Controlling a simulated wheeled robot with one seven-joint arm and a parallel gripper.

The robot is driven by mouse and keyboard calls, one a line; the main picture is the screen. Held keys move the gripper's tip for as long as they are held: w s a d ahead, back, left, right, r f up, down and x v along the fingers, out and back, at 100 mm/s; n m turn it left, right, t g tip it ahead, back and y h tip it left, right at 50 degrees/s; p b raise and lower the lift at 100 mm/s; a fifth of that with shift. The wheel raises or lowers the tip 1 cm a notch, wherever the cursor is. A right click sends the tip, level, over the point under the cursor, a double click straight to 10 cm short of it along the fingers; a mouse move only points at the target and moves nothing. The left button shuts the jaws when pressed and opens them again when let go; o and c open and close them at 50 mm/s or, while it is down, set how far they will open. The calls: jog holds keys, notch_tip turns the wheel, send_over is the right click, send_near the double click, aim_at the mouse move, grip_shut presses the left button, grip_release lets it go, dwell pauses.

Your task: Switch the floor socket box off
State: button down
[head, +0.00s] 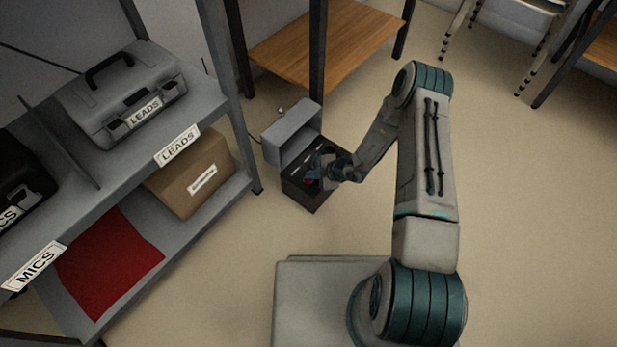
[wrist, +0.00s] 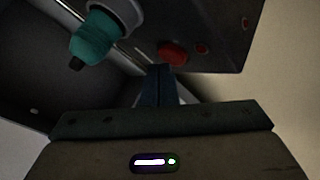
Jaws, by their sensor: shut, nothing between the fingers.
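The floor socket box (head: 298,188) is a dark box on the floor beside the shelf, with a grey lid (head: 292,134) raised at its back. My gripper (head: 314,178) is down at the box and hides part of its top. In the wrist view the box's dark panel (wrist: 215,25) shows a red rocker or button (wrist: 173,53) and a teal plug (wrist: 92,38) in a round socket. My gripper's fingers (wrist: 160,72) are shut and empty, with their tips close to the red part. I cannot tell whether they touch it.
A grey shelf (head: 213,99) on the left holds a LEADS case (head: 125,95), a cardboard box (head: 190,175) and a red cloth (head: 108,262). A wooden table (head: 320,45) stands behind the socket box. The floor (head: 245,250) in front of it is clear.

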jog(key=shift+r, duration=0.2)
notch_tip(320, 180, up, 6)
jog(key=p, duration=0.5)
dwell(0.3)
